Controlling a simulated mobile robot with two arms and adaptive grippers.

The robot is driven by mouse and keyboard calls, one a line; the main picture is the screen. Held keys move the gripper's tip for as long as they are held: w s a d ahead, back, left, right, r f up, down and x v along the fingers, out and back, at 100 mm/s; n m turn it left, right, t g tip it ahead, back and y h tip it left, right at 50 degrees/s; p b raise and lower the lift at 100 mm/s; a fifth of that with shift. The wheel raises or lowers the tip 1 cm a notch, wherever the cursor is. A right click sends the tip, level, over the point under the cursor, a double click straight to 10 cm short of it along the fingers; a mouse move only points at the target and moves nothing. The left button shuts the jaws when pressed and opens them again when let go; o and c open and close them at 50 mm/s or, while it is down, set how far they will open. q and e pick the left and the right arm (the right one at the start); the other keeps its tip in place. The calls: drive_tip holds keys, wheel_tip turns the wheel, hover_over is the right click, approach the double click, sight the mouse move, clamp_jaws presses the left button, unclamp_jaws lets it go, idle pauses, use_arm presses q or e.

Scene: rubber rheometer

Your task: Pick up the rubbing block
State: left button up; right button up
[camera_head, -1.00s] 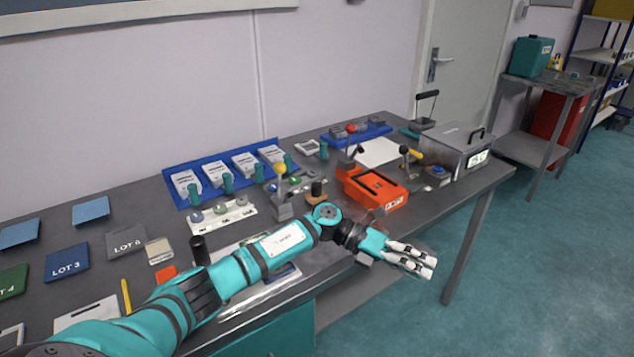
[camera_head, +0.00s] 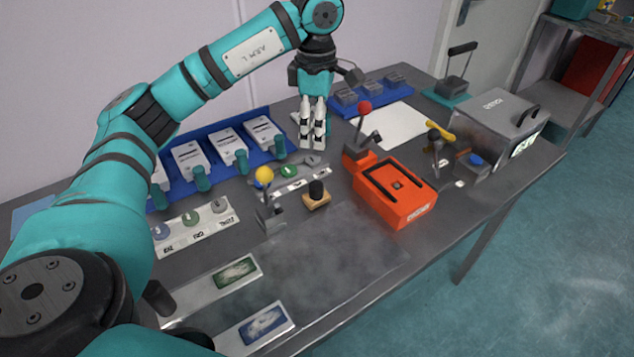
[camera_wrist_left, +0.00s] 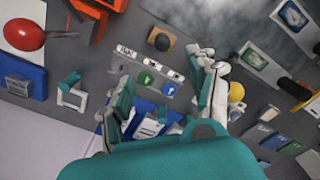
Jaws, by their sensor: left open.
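The rubbing block, which I take to be the small wooden block with a black knob (camera_head: 317,197), stands upright on the grey table, left of the orange device. It also shows near the top of the left wrist view (camera_wrist_left: 161,40), beyond the fingertips. My left gripper (camera_head: 312,146) points down near the back of the table, behind the block and apart from it. In the left wrist view its fingers (camera_wrist_left: 165,78) are spread, with nothing between them. My right gripper does not show.
The orange device (camera_head: 395,191) with a red-knobbed lever is right of the block. A yellow-knobbed lever (camera_head: 266,205) stands to its left. The smudged table front (camera_head: 345,250) is clear.

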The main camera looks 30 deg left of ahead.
use_arm(q)
wheel_tip(320, 180, down, 5)
drive_tip(key=s+p, duration=0.1)
hover_over(316, 184)
wheel_tip(316, 184, down, 5)
drive_tip(key=shift+p, duration=0.45)
drive_tip(key=shift+f, duration=0.8)
wheel_tip(316, 184, down, 4)
drive_tip(key=shift+r+p, duration=0.15)
drive_tip(key=shift+p, duration=0.8)
drive_tip(key=shift+f, duration=0.45)
drive_tip(key=shift+c, duration=1)
clamp_jaws()
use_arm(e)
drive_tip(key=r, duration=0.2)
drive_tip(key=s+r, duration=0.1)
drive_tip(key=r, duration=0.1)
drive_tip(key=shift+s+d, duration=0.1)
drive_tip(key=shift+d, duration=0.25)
